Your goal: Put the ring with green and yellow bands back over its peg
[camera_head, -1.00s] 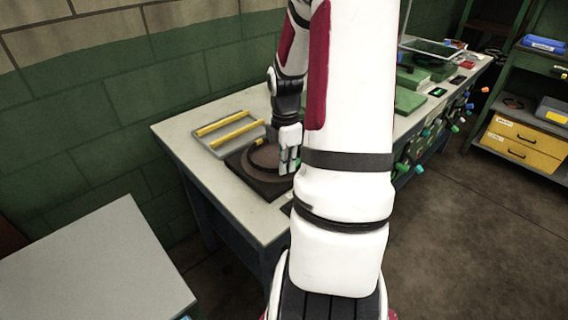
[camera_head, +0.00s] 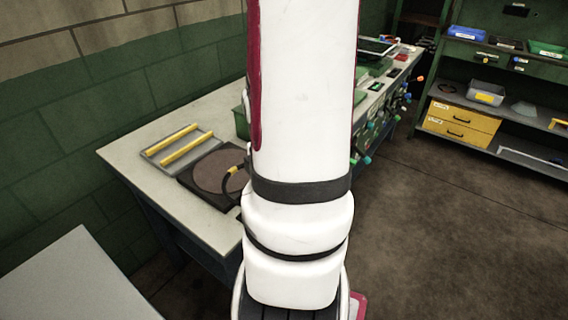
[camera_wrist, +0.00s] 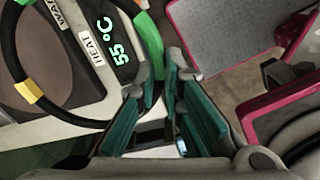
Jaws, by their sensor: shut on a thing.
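The black ring with green and yellow bands shows at the left of the wrist view; its yellow band (camera_wrist: 28,91) and green band (camera_wrist: 147,38) are plain. My gripper (camera_wrist: 168,75) is shut on the ring at the green band. In the head view part of the ring (camera_head: 233,171) shows beside my arm, over the right side of the heater's brown disc (camera_head: 212,174). It looks raised and tilted. My gripper is hidden behind my arm there. Several pegs with coloured tips (camera_head: 388,118) stick out from the bench front; I cannot tell which is the ring's.
The heater's display (camera_wrist: 113,42) reads 55 °C. A tray with two yellow bars (camera_head: 178,148) lies beside the heater on the pale bench (camera_head: 125,155). A grey table top (camera_head: 70,285) stands front left. Shelves with yellow drawers (camera_head: 460,124) stand right; floor between is clear.

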